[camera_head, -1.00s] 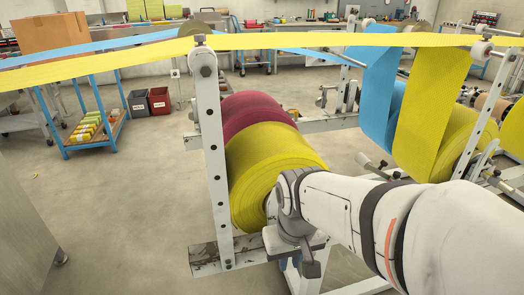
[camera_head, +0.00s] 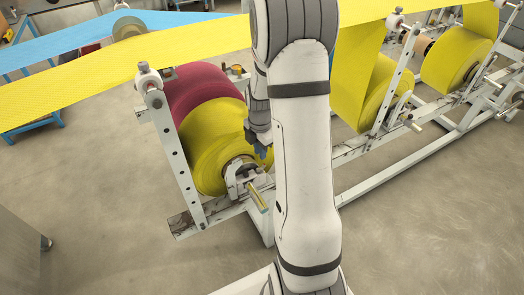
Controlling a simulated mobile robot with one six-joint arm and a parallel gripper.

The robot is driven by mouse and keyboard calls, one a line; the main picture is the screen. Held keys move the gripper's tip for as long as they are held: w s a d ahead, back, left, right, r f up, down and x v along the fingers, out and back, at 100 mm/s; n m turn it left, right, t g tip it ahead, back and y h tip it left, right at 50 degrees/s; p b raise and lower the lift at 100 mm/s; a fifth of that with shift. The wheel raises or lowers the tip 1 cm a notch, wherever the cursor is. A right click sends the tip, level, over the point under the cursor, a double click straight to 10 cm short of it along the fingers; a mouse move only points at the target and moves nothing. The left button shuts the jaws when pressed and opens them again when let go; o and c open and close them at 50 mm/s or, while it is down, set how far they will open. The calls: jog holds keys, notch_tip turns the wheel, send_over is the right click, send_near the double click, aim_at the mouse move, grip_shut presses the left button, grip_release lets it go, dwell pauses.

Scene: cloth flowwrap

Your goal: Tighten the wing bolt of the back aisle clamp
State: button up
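A white clamp-like bracket (camera_head: 238,183) sits at the near end of the large yellow roll (camera_head: 208,150). A bar with a yellowish end (camera_head: 258,197) sticks out from there. I cannot make out a wing bolt clearly, nor tell whether this is the back aisle clamp. My arm crosses the middle of the view. Its dark wrist and my gripper (camera_head: 262,154) hang just above and right of the bracket, in front of the yellow roll's right side. The gripper looks apart from the bracket. Its fingers are too small and partly hidden to tell open from shut.
A dark red roll (camera_head: 193,88) lies behind the yellow one. A punched white upright (camera_head: 172,145) stands left of the rolls, with yellow web (camera_head: 90,78) and blue web (camera_head: 75,40) above. More yellow rolls (camera_head: 447,62) stand at right. The floor (camera_head: 100,215) is clear at left.

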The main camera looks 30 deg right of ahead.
aim_at(261, 169)
jog(key=shift+w+d+f+n, duration=0.1)
jog(key=shift+d+f+n, duration=0.05)
jog(key=shift+d+n, duration=0.15)
notch_tip(261, 169, down, 8)
jog(key=shift+r, duration=0.1)
jog(key=shift+c, duration=0.2)
grip_shut()
